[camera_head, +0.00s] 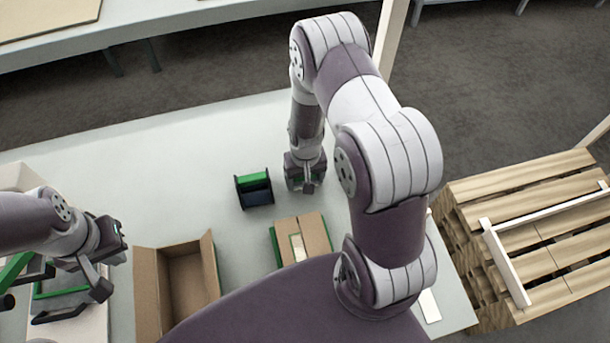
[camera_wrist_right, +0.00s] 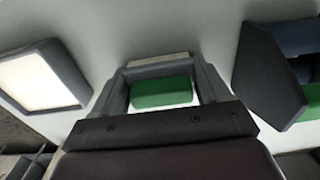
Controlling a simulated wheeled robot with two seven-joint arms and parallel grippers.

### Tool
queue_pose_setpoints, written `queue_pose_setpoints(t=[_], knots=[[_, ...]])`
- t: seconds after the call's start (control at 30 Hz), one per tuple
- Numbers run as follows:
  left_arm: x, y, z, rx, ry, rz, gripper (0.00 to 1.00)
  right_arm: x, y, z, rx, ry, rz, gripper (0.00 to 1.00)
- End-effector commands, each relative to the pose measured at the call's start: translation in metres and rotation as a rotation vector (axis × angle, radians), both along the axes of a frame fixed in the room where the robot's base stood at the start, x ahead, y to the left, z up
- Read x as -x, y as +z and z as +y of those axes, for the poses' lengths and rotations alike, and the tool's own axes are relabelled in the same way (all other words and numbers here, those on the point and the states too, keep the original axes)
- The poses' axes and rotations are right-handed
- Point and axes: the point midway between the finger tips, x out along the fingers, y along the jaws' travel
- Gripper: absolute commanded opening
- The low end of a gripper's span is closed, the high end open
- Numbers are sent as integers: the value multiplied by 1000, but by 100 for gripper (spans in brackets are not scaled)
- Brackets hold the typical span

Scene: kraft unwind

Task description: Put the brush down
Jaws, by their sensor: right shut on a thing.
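The brush (camera_wrist_right: 160,92) shows as a green block between the fingers of my right gripper (camera_wrist_right: 158,66) in the right wrist view. A pale strip spans the fingertips there. My right gripper (camera_head: 307,187) points down over the white table in the head view, and the brush is hardly visible there. It is shut on the brush; whether the brush touches the table I cannot tell. A dark holder with a green part (camera_head: 255,189) stands close to its left, and also shows in the right wrist view (camera_wrist_right: 268,80). My left gripper (camera_head: 107,268) is open and empty at the left.
An open cardboard box (camera_head: 147,285) stands at the front, with a closed carton (camera_head: 313,235) to its right. A grey-framed white object (camera_wrist_right: 45,78) lies beside the right gripper. A tray with green-edged items (camera_head: 95,325) is at the left. Wooden pallets (camera_head: 520,185) stand right. The table's back left is clear.

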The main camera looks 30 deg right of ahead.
Motion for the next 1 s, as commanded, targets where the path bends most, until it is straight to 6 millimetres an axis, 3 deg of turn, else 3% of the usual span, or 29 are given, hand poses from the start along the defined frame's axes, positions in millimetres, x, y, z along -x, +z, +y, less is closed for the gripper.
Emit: queue_pose_setpoints(t=[0.13,0.17,0.2,0.23,0.57,1.0], knots=[[0,-3,0,0,0,0,0,0,-4,0,0,0,0,32],[0,-3,0,0,0,0,0,0,-3,0,0,0,0,82],[0,-2,0,0,0,0,0,0,-3,0,0,0,0,95],[0,-2,0,0,0,0,0,0,-3,0,0,0,0,100],[0,-2,0,0,0,0,0,-1,7,0,0,0,-2,100],[0,-14,0,0,0,0,0,2,105,0,1,0,-3,100]])
